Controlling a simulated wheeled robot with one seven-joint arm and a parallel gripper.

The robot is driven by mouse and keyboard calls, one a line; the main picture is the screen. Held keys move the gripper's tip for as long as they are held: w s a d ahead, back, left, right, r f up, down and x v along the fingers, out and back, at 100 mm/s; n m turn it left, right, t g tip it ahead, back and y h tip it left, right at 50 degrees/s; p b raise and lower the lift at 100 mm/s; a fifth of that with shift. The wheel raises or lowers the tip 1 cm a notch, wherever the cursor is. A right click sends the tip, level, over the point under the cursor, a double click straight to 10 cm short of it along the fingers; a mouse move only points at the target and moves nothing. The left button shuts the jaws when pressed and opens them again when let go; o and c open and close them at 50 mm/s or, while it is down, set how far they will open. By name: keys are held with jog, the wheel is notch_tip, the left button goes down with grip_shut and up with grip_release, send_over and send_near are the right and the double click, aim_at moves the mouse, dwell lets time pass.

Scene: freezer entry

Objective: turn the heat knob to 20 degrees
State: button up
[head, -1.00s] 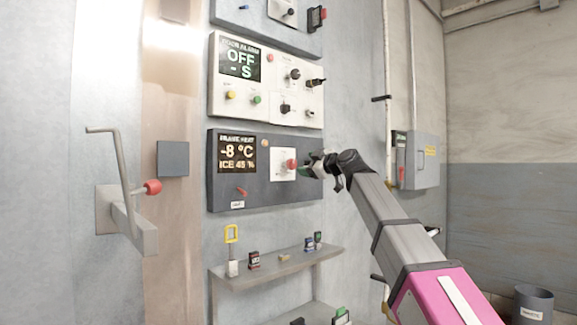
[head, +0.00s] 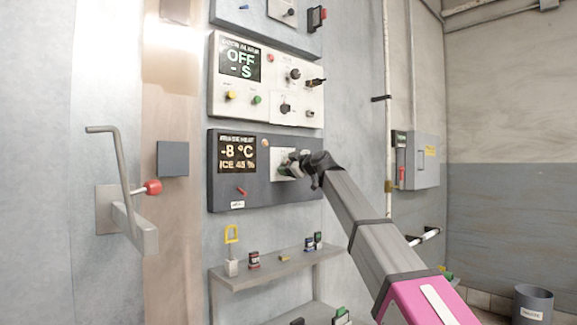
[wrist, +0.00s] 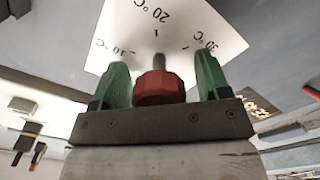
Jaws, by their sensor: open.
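The heat knob (wrist: 158,88) is red and faceted, in front of a white dial plate (wrist: 165,30) marked 10, 20 and 30 °C in the wrist view. My gripper (wrist: 160,76) is open, with one green finger on each side of the knob. A small gap shows beside the knob on both sides. No pointer on the knob is clear. In the head view my gripper (head: 288,165) is at the dark heater panel (head: 220,190) and hides the knob. The panel's display (head: 237,153) reads -8 °C and ICE 45 %.
A white door-alarm panel (head: 225,105) with knobs and buttons sits just above. A shelf (head: 270,268) with small items is below. A crank handle (head: 120,180) with a red grip sticks out at left. A grey box (head: 425,160) hangs at right.

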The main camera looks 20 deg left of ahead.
jog(key=c, duration=0.9)
jog(key=shift+c, duration=0.2)
